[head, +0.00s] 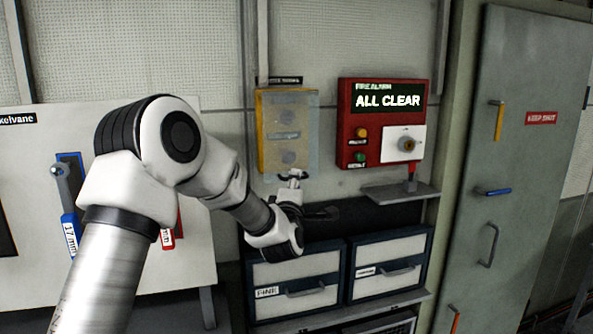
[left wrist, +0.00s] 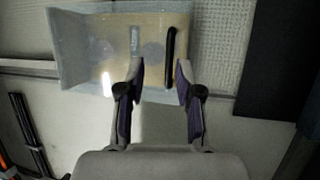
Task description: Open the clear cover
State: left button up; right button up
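The clear cover (head: 307,118) sits over a yellow box (head: 262,135) on the wall, in the middle of the head view. It appears closed. In the left wrist view the cover (left wrist: 75,65) fills the upper left, with a dark upright bar (left wrist: 170,58) near its right end. My left gripper (head: 293,173) is at the lower edge of the cover. In the left wrist view its fingers (left wrist: 160,70) are apart, with the bar between them and nothing gripped. Contact with the bar cannot be told. My right gripper is not in view.
A red alarm panel (head: 350,125) reading "ALL CLEAR" is right of the cover, with a small grey shelf (head: 385,194) below it. Drawers (head: 295,270) stand below. A white panel (head: 25,160) with levers is at left, a tall grey cabinet (head: 520,80) at right.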

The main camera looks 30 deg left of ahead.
pick_arm(q)
jog(key=w+a, duration=0.1)
jog(key=w, duration=0.1)
jog(key=w+a+p, duration=0.1)
jog(key=w, duration=0.1)
jog(key=shift+a+f, duration=0.15)
jog(key=shift+a, duration=0.2)
jog(key=shift+w+a+f, duration=0.15)
jog(key=shift+w+f, duration=0.05)
jog(key=shift+w, duration=0.1)
jog(key=shift+s+d+r, duration=0.3)
jog(key=shift+c, duration=0.9)
jog(key=shift+s+d+r, duration=0.1)
grip_shut()
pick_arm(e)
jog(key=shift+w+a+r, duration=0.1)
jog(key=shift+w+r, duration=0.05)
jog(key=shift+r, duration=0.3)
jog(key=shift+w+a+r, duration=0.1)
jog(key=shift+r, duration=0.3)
pick_arm(q)
jog(key=shift+d, duration=0.1)
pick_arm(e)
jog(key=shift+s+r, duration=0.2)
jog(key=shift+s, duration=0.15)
